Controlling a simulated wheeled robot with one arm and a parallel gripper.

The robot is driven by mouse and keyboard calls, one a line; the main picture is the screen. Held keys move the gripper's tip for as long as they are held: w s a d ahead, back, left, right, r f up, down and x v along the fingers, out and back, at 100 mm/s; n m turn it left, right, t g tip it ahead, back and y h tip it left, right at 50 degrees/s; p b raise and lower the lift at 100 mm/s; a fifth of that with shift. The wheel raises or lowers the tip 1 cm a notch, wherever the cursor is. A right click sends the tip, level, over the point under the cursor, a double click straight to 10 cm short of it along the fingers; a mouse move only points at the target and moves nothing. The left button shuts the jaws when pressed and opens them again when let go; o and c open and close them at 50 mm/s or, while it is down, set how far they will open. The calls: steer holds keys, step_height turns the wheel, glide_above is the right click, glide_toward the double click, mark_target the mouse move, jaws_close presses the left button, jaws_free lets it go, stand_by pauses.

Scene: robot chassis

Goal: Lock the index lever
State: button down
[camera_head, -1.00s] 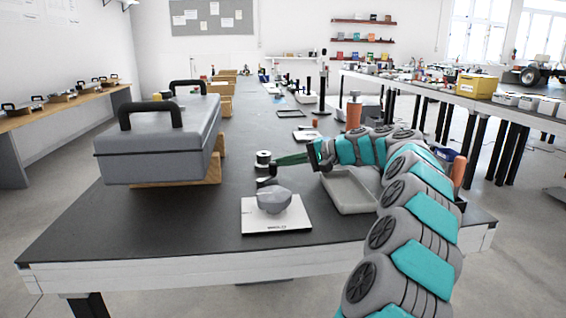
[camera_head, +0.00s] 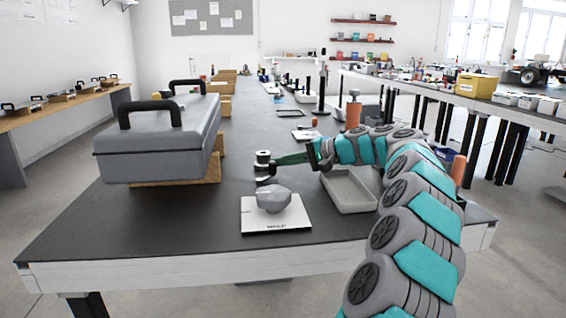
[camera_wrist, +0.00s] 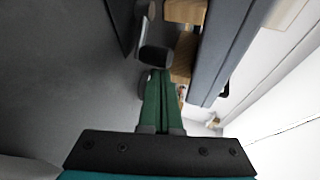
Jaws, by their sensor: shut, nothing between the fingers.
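A small upright device with a black-and-silver round top (camera_head: 263,157) stands on the dark table, left of my gripper. A short dark piece (camera_head: 266,180) shows at its foot; I cannot tell for sure which part is the index lever. My gripper (camera_head: 274,161) has green fingers pointing left, with the tips close beside the device. In the wrist view my gripper (camera_wrist: 162,75) is shut and empty. A dark rounded part (camera_wrist: 155,55) lies just beyond the fingertips there. I cannot tell whether they touch it.
A grey toolbox (camera_head: 160,145) on wooden blocks (camera_head: 205,172) stands at left. A grey faceted lump (camera_head: 273,198) sits on a white plate (camera_head: 275,225) in front. A grey tray (camera_head: 352,205) lies at right under my arm. The table's front left is clear.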

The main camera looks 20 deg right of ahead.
steer(key=shift+s+a+f, duration=0.1)
steer(key=shift+s+a, duration=0.25)
steer(key=shift+s, duration=0.15)
steer(key=b+v, duration=0.1)
steer(key=v, duration=0.7)
steer(key=shift+d, duration=0.15)
